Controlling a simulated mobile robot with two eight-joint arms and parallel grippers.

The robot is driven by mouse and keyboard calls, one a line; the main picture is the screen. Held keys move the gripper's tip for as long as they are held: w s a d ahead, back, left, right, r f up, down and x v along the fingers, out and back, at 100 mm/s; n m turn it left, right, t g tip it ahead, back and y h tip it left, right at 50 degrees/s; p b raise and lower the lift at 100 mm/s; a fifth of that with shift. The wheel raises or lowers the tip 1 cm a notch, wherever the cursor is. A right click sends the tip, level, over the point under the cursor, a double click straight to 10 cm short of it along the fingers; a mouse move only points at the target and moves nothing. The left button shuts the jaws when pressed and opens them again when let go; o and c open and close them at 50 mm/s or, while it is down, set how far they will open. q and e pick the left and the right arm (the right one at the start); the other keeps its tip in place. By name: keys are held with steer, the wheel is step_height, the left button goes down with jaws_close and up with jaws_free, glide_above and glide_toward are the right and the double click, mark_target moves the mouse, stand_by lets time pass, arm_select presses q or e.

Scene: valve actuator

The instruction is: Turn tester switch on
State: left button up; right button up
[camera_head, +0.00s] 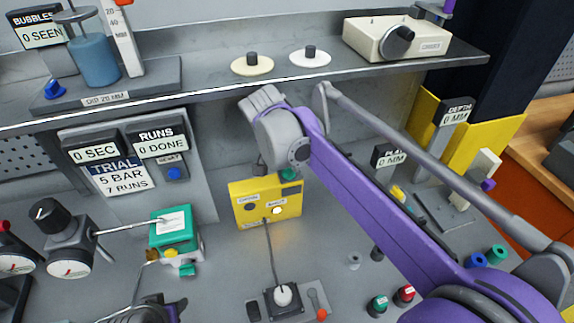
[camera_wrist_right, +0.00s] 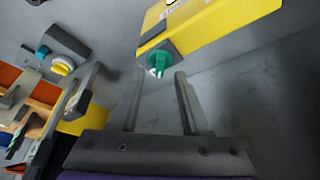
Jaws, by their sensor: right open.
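A yellow box (camera_head: 243,215) with small labels, a dark round part and a pale round part on its front stands mid-bench, probably the tester. A green knob (camera_head: 288,175) shows at its top back edge. In the right wrist view the knob (camera_wrist_right: 160,60) sits on the yellow box (camera_wrist_right: 215,25), just beyond my open fingers. My right gripper (camera_wrist_right: 160,98) is open and empty; the knob lies ahead of the gap, apparently not gripped. In the head view its fingers are mostly hidden behind my wrist. My left gripper (camera_head: 150,312) shows only partly at the bottom left; its jaws are unclear.
A cable runs from the yellow box to a grey base with a white knob (camera_head: 283,295). A green-and-white box (camera_head: 175,240) stands left of it. A shelf (camera_head: 210,86) with discs and a cream box (camera_head: 370,38) is above. Small coloured caps (camera_head: 475,260) stand at right.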

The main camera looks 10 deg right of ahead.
steer(key=v, duration=0.8)
steer(key=shift+s, duration=0.1)
